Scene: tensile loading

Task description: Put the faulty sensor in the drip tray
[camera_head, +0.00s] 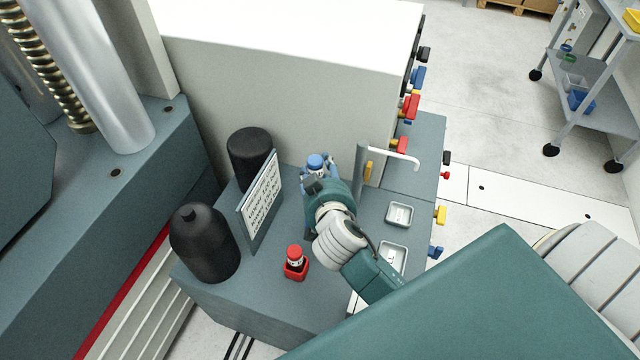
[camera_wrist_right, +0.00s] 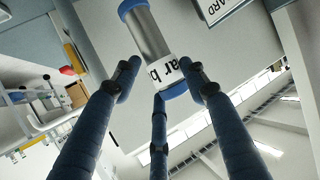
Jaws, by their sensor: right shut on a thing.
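My right gripper (camera_head: 318,172) is above the grey bench top. It is shut on a blue-capped sensor (camera_head: 316,160), whose cap shows past the fingers. In the right wrist view the sensor (camera_wrist_right: 150,40) has a metal body, blue ends and a white label with partly visible letters, between the fingers (camera_wrist_right: 160,85). A red-capped sensor (camera_head: 294,252) stands in a red holder near the bench's front. Two small pale trays, one farther (camera_head: 399,214) and one nearer (camera_head: 392,258), are right of my right arm; I cannot tell which is the drip tray. My left gripper is out of view.
Two black bottles (camera_head: 203,243) (camera_head: 250,155) stand left on the bench, beside an upright sign (camera_head: 260,203). A white cabinet (camera_head: 290,80) with coloured valve handles rises behind. A white bent pipe (camera_head: 395,152) stands above the trays. A wheeled cart (camera_head: 590,95) is far right.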

